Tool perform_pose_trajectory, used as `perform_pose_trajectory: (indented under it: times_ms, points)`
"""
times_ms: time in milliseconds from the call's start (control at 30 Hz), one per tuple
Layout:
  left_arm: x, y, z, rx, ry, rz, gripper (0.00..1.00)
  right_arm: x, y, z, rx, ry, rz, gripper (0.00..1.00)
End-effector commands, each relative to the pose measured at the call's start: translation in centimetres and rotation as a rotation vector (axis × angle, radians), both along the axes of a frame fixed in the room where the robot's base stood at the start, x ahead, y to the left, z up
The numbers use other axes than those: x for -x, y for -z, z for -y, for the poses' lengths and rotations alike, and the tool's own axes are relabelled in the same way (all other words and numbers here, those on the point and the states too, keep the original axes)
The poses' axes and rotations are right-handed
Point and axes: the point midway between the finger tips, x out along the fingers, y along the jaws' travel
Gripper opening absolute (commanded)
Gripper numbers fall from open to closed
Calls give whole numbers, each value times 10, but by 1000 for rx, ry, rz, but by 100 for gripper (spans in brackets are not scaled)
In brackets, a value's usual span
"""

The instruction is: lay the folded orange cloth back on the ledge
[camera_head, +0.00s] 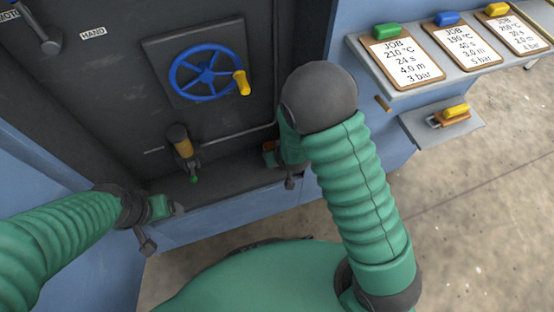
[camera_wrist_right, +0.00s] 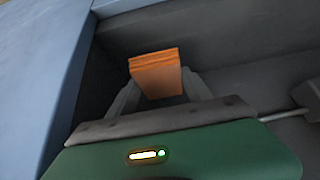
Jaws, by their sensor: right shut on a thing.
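The folded orange cloth (camera_wrist_right: 156,76) is between the two fingers of my right gripper (camera_wrist_right: 160,92), which is shut on it. In the head view only a small bit of the cloth (camera_head: 268,146) shows beside my right gripper (camera_head: 271,156), mostly hidden by my right arm. The dark ledge (camera_head: 228,183) runs along the foot of the machine panel. The cloth is at the ledge's right end; I cannot tell whether it touches the ledge. My left gripper (camera_head: 176,208) is at the ledge's front left edge, with nothing seen in it; its opening is unclear.
A blue handwheel (camera_head: 205,73) with a yellow knob is on the panel. A yellow-brown cylinder (camera_head: 180,138) with a green tip stands over the ledge. Job clipboards (camera_head: 400,58) lie on a grey shelf at right, above a smaller shelf with a yellow-handled tool (camera_head: 454,113).

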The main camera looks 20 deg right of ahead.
Motion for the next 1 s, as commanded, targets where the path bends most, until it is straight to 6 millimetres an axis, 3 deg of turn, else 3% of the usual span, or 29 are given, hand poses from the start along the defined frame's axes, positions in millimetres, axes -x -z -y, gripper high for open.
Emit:
perform_pose_trajectory:
  times_ms: [133,433,467,600,867,1000]
  points:
    - [0,25,0,0,0,-1,80,1,33,0,1,-2,-3,19]
    - [0,23,0,0,0,0,80,1,33,0,0,0,-2,19]
    - [0,23,0,0,0,0,80,1,33,0,1,-1,-2,59]
    - [0,23,0,0,0,0,80,1,33,0,1,-1,-1,78]
    - [0,22,0,0,0,0,80,1,33,0,0,0,-1,80]
    - [0,16,0,0,0,-1,80,4,23,0,-1,-1,-1,80]
